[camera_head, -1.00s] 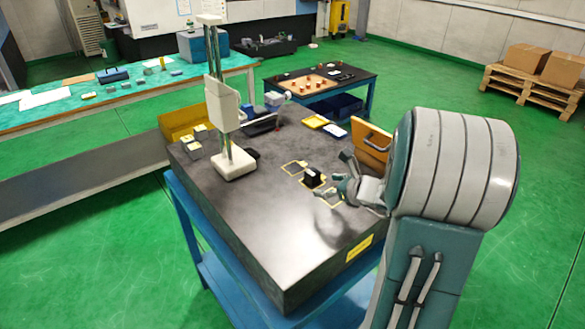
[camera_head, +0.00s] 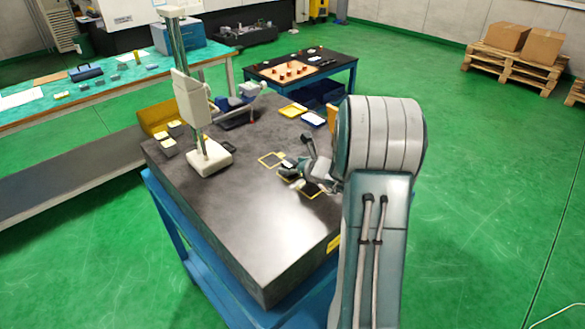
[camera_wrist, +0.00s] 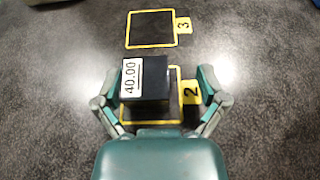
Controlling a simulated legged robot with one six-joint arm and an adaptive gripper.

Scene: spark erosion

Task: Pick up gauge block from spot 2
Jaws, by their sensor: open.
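The gauge block (camera_wrist: 152,79) is a dark block with a white label reading 40.00. In the wrist view it stands inside the yellow outline of spot 2 (camera_wrist: 177,74), toward its left side. My gripper (camera_wrist: 160,88) is open, with one finger on each side of the block. The left finger is close to the block; a wider gap shows on the right. In the head view my gripper (camera_head: 296,162) is low over the dark plate, and the block is mostly hidden behind it.
The empty outline of spot 3 (camera_wrist: 152,28) lies beyond the block. On the dark surface plate (camera_head: 240,225) a height gauge with a white base (camera_head: 209,158) stands to the left. Yellow and blue trays (camera_head: 293,110) lie at the back. The plate's front is clear.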

